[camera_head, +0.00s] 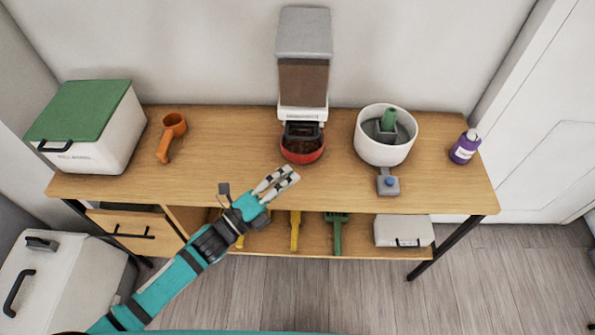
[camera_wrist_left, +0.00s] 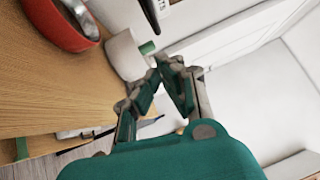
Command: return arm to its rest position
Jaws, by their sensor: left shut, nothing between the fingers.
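My left gripper (camera_head: 289,175) is shut and empty above the front edge of the wooden table (camera_head: 240,180). Its arm comes in from the lower left in the head view. In the left wrist view its fingertips (camera_wrist_left: 166,62) meet, with nothing between them. A red bowl (camera_head: 302,156) under a dispenser (camera_head: 303,70) stands just behind the gripper, and the bowl (camera_wrist_left: 65,25) also shows at top left in the wrist view. My right gripper is in neither view.
A white box with a green lid (camera_head: 85,110) and an orange scoop (camera_head: 168,138) stand at left. A white pot (camera_head: 378,150), a grey-blue item (camera_head: 388,187) and a purple bottle (camera_head: 465,148) are at right. A shelf below holds tools and a white case (camera_head: 404,228).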

